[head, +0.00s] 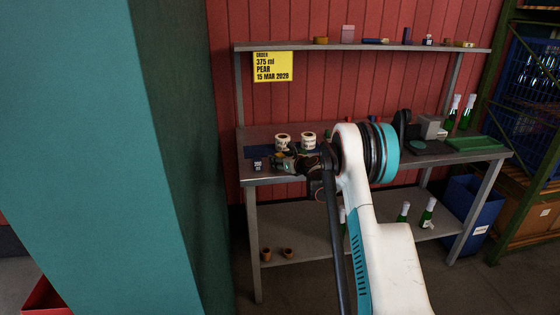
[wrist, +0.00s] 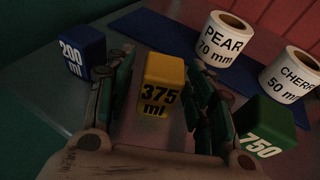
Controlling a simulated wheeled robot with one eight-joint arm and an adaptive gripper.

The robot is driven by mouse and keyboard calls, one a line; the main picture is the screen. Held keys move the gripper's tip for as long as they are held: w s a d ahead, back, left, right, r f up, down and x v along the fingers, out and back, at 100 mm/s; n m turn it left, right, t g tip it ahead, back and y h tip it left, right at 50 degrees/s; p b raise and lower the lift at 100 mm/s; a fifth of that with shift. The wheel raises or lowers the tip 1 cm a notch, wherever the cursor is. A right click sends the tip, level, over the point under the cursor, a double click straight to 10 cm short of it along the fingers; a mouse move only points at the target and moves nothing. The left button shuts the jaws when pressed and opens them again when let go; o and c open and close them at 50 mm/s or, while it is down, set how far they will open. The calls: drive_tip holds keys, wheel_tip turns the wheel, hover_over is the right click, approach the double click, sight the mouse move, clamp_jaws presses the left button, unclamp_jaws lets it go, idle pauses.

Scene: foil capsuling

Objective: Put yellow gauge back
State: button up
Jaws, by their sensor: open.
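The yellow gauge (wrist: 162,84), marked 375 ml, stands upright on the bench between the two fingers of my gripper (wrist: 160,95) in the wrist view. The fingers are open, one on each side of it, and a gap shows beside the gauge.
A blue 200 ml gauge (wrist: 83,45) stands left of my gripper, and a green 750 gauge (wrist: 266,126) is close on the right. PEAR (wrist: 225,40) and CHERRY (wrist: 290,75) label rolls stand behind on a blue mat (wrist: 168,30). A shelf (head: 360,47) runs above the bench (head: 258,181).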

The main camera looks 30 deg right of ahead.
drive_tip(key=p+v, duration=0.2)
drive_tip(key=v, duration=1)
drive_tip(key=shift+p, duration=0.35)
drive_tip(key=shift+a+r, duration=0.1)
